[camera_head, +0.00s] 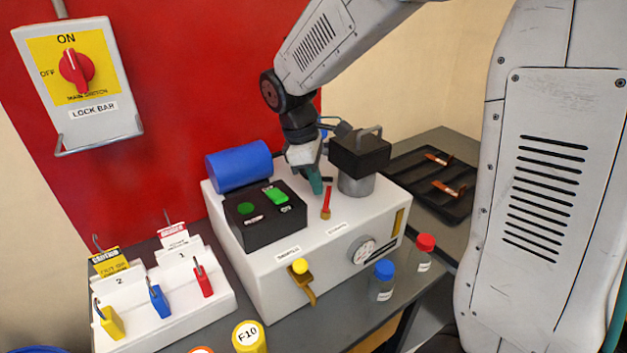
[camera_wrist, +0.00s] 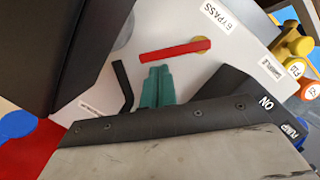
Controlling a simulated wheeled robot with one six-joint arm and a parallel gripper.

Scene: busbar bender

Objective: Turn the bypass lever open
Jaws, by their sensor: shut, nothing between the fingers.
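The bypass lever (camera_head: 326,203) is a red bar with a brass-coloured pivot on top of the white machine. In the head view it points from its pivot toward the back of the machine. In the wrist view the red bar (camera_wrist: 175,50) lies just beyond my fingertips, near the BYPASS label (camera_wrist: 216,17). My gripper (camera_head: 315,184) has teal fingers pointing down, beside and behind the lever's far end. Its fingers (camera_wrist: 157,85) are closed together and empty. A small gap seems to separate them from the bar; contact cannot be told for certain.
A black block with a handle (camera_head: 362,152) stands right of my gripper. A black button box (camera_head: 262,216) and blue cylinder (camera_head: 238,166) are to the left. A thin black bent rod (camera_wrist: 122,85) is close to my fingers. A yellow-knobbed tap (camera_head: 300,268) projects at the front.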

